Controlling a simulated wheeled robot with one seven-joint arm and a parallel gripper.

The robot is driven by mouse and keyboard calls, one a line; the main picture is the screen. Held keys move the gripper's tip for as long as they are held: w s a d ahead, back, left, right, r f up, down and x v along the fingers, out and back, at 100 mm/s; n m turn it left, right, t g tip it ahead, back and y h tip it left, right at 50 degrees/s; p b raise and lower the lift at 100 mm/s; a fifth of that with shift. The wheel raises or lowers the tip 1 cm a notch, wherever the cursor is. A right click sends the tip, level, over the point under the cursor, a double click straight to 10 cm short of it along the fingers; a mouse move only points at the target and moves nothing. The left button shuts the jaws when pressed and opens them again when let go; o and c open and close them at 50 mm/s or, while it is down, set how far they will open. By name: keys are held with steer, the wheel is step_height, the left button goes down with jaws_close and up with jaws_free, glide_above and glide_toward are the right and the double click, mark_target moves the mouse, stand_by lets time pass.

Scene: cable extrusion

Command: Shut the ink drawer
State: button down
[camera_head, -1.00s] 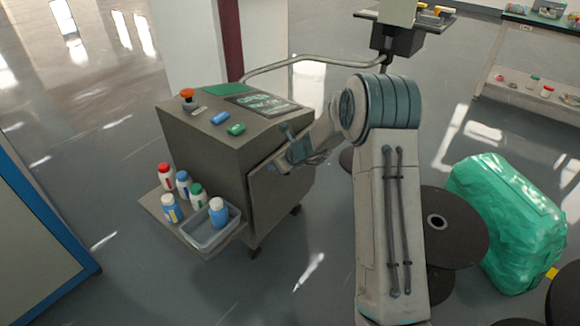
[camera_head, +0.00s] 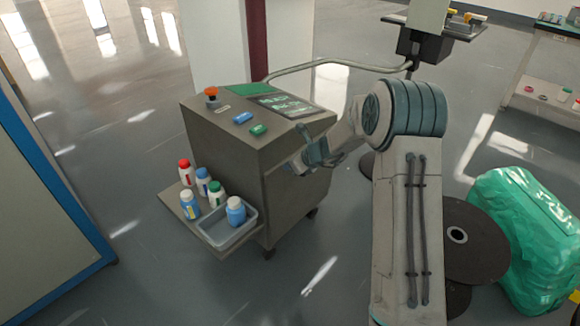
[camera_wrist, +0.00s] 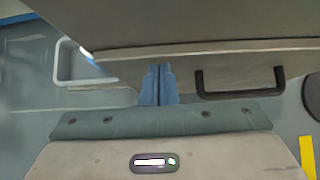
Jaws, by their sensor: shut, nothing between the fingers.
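The ink drawer (camera_head: 172,198) sticks out low from the left face of the grey cabinet (camera_head: 225,150). It carries several capped bottles (camera_head: 190,205) and a clear open tray (camera_head: 232,236). The tray also shows at the upper left of the wrist view (camera_wrist: 70,65). My gripper (camera_head: 293,167) is beside the cabinet's right face, below the top edge, and partly hard to make out. In the wrist view its blue fingers (camera_wrist: 156,72) are shut and empty, close to a beige panel. A dark handle (camera_wrist: 240,92) is just right of them. I cannot tell whether the fingers touch the panel.
A screen (camera_head: 283,104), red-orange knob (camera_head: 211,92) and small coloured items are on the cabinet top. A dark reel (camera_head: 465,240) and green wrapped bundle (camera_head: 520,235) stand at right. A blue-edged panel (camera_head: 50,200) is at left. Floor before the drawer is clear.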

steer(key=s+d+f+p+v, duration=0.1)
steer(key=f+p+v, duration=0.1)
steer(key=v, duration=1)
steer(key=s+a+r+n+g+h+p, duration=0.1)
steer(key=s+r+n+p, duration=0.5)
steer(key=r, duration=0.4)
steer(key=s+a+r+n+g+p, duration=0.1)
steer(key=s+r+n+p, duration=0.45)
steer(key=s+r, duration=0.3)
steer(key=s+d+r+n+h+p, duration=0.2)
steer(key=s+d+r+n+p, duration=0.1)
steer(key=s+r+n+p, duration=0.2)
steer(key=s+d+r+n+g+h+p, duration=0.1)
steer(key=s+d+r+n+h+p, duration=0.2)
steer(key=s+r+n, duration=0.7)
steer(key=s+d+p, duration=0.1)
steer(key=s+p, duration=0.1)
steer(key=s, duration=0.1)
steer(key=shift+r+h+p, duration=0.3)
steer(key=shift+r+p, duration=0.1)
